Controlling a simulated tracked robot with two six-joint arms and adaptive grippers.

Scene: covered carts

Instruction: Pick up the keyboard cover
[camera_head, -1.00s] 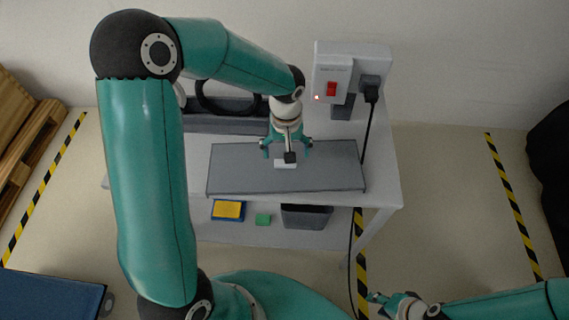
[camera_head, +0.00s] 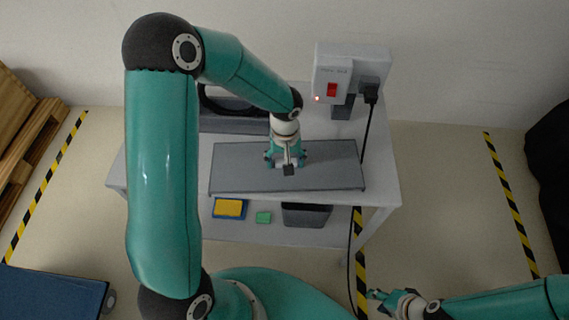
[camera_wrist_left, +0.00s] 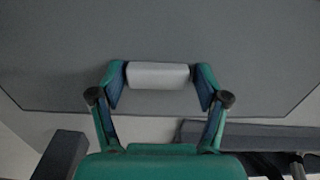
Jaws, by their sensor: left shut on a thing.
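The keyboard cover (camera_head: 235,175) is a flat grey panel on the white cart, with a light grey handle (camera_wrist_left: 158,76) at its middle. My left gripper (camera_head: 285,165) comes down over the panel. In the left wrist view, the left gripper (camera_wrist_left: 160,80) has its two fingers closed on the ends of the handle. The cover appears to lie flat on the cart; what is beneath it is hidden. My right gripper (camera_head: 379,304) is open and empty, low in the head view, in front of the cart's right side and away from the cover.
The cart top (camera_head: 378,170) carries a switch box with a red switch (camera_head: 332,90) and a plugged black cable (camera_head: 368,130) at the back right. A dark grey item with a black loop (camera_head: 225,122) is behind the cover. The lower shelf holds a yellow-blue block (camera_head: 229,208), a green block (camera_head: 263,217) and a dark bin (camera_head: 305,215).

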